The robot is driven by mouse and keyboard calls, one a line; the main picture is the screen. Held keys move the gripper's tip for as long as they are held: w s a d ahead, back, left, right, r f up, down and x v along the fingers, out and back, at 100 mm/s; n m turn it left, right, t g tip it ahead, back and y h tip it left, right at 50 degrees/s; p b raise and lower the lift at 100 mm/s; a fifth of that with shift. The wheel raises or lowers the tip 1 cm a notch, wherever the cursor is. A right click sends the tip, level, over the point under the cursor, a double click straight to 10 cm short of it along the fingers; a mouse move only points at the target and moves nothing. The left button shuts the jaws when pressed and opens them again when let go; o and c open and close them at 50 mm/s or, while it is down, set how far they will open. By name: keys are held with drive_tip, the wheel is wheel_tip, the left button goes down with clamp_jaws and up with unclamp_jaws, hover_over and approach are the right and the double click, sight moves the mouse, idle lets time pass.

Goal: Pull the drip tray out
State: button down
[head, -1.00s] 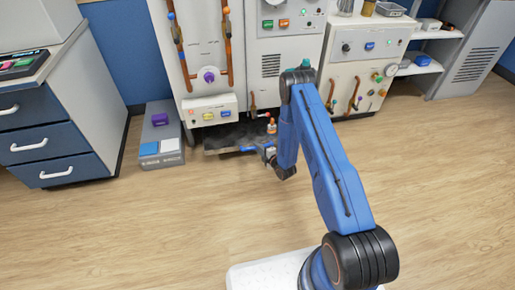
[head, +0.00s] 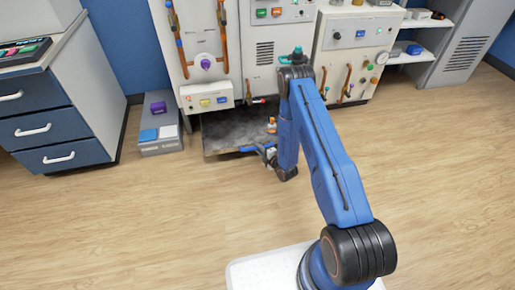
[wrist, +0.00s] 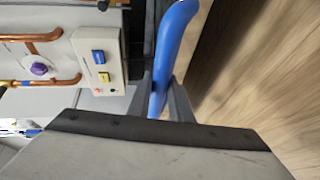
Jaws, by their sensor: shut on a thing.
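The drip tray (head: 228,134) is a flat, dark grey, stained tray sticking out from the bottom of the white cabinet, just above the floor. Its blue handle (head: 248,149) runs along its front edge. My gripper (head: 268,155) is at the right part of this handle, partly hidden by my arm. In the wrist view the blue handle (wrist: 174,40) passes between the two grey fingers of my gripper (wrist: 160,88), which is shut on it. The wrist view shows little of the tray itself.
A small orange-and-white object (head: 272,125) stands at the tray's right side. A grey box (head: 160,132) with blue and purple items stands left of the tray, beside a drawer unit (head: 55,125). The wooden floor (head: 150,220) in front is clear.

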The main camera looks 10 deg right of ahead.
drive_tip(key=c, duration=1.6)
unclamp_jaws()
drive_tip(key=shift+d, duration=0.1)
drive_tip(key=v, duration=1.7)
drive_tip(key=shift+s, duration=0.15)
drive_tip(key=shift+r, duration=0.1)
